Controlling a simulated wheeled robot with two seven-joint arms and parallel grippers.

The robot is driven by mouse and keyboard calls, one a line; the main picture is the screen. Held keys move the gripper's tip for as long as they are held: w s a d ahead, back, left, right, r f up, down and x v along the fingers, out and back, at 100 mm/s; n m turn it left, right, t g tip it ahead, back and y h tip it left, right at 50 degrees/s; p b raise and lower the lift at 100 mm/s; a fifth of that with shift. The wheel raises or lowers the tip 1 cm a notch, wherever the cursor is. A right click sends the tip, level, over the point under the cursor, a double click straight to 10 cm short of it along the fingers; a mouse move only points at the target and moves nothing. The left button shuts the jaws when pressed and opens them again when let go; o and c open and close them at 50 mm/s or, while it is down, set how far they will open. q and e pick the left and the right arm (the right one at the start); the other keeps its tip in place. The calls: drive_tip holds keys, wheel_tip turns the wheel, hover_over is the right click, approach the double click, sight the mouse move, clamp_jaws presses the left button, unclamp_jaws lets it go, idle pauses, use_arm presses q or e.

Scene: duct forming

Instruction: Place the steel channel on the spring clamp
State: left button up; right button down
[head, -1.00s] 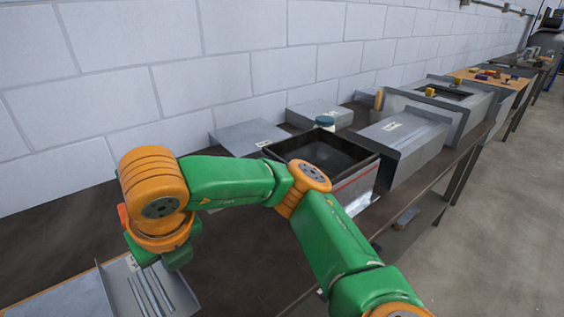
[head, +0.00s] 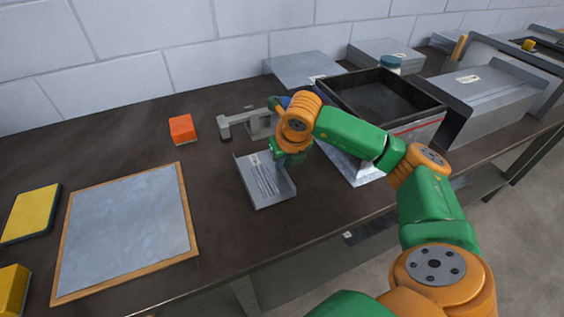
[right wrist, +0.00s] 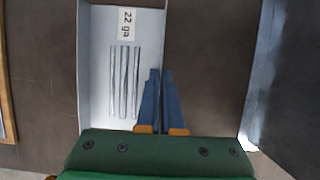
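The steel channel (head: 262,186) is a grey tray-like piece with raised side walls and grooves, in the middle of the head view. In the right wrist view the channel (right wrist: 100,75) carries a "22 ga" label. My right gripper (head: 285,158) is at its right wall. Its blue fingers (right wrist: 160,72) are close together with that wall between them. A grey clamp-like fixture (head: 240,124), seemingly the spring clamp, stands just behind the channel, partly hidden by my right gripper. I cannot tell whether the channel touches it or the table. My left gripper is not in view.
An orange block (head: 182,129) lies left of the clamp. A wood-edged grey mat (head: 125,225) and a yellow pad (head: 30,213) lie further left. An open dark-rimmed box (head: 425,130) stands at the right. The table (head: 120,125) is clear behind the mat.

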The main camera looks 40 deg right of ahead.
drive_tip(key=shift+f, duration=0.4)
drive_tip(key=c, duration=1.1)
unclamp_jaws()
drive_tip(key=shift+r, duration=0.35)
drive_tip(key=v, duration=1.1)
drive_tip(key=shift+s+r, duration=0.3)
